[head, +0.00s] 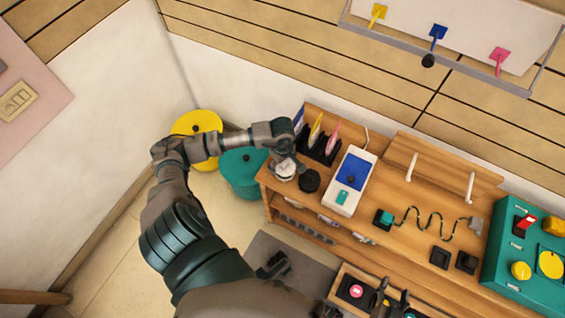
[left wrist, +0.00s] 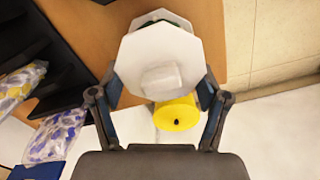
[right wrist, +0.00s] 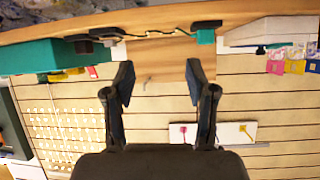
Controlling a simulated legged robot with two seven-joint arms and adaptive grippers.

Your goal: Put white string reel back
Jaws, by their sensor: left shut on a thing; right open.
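The white string reel (head: 285,170) is at the left end of the wooden workbench. My left gripper (head: 284,160) reaches over it from above. In the left wrist view the white reel (left wrist: 150,50) shows its eight-sided face and square hub between the fingers of my left gripper (left wrist: 160,90), which is shut on it. I cannot tell whether the reel touches the bench top. My right gripper (head: 392,298) is near the front of the bench; in the right wrist view it is open and empty (right wrist: 160,75).
A round black piece (head: 309,180) sits just right of the reel. Behind it stands a black rack (head: 318,148) with colored packets; a white-and-blue device (head: 350,180) is further right. Yellow (head: 197,125) and teal (head: 243,170) bins stand left of the bench (head: 400,200).

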